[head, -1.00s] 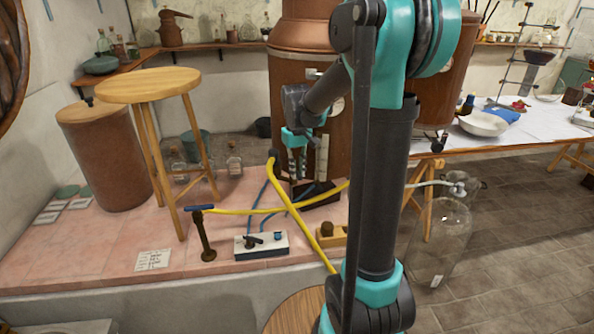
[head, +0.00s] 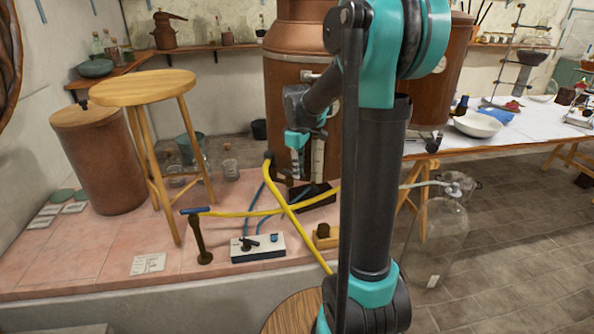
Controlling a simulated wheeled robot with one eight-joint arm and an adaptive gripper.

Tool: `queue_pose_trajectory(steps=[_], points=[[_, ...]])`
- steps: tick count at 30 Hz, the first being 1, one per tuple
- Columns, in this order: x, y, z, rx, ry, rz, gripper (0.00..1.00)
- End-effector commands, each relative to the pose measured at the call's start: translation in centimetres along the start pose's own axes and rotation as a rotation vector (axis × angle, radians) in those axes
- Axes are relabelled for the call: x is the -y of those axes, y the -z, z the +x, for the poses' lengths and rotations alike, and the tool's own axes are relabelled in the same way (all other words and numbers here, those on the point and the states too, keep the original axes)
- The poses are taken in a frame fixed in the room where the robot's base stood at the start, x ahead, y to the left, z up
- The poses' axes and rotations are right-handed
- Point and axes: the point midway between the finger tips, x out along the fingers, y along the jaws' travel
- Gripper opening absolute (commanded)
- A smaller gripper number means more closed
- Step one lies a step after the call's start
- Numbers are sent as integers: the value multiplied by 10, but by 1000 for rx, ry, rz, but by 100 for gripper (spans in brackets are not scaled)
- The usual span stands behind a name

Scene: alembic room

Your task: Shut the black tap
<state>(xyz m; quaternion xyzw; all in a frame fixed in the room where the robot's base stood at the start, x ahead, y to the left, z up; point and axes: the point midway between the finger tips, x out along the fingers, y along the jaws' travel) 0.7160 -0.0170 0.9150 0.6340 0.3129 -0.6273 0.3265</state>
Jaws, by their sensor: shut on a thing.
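My gripper (head: 303,170) points down in front of the large copper still (head: 290,85), with its fingers low over a dark block (head: 322,201) on the pink tiled ledge. A black tap (head: 309,190) shows as a small dark shape on this block, right at the fingertips. The gripper is shut on it, though the contact is small and partly hidden, so the handle's angle cannot be told. My arm covers the area just right of it.
Yellow hoses (head: 285,205) cross in front of the block. A white box (head: 258,249) with a black lever and blue knob, a brown stand (head: 199,240) with a blue handle, and a wooden stool (head: 145,88) stand left. A glass jar (head: 441,235) stands right.

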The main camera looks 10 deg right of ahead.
Motion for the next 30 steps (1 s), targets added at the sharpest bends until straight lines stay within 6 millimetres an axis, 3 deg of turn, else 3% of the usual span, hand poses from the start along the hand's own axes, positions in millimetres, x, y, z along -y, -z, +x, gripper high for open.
queue_pose_trajectory(steps=[17, 18, 22, 30], points=[[-2, 0, 0, -1, -1, -38, 0], [-2, 0, 0, -1, -1, -38, 17], [-2, 0, 0, -1, -1, -37, 34], [-1, 0, 0, -1, 0, -37, 36]])
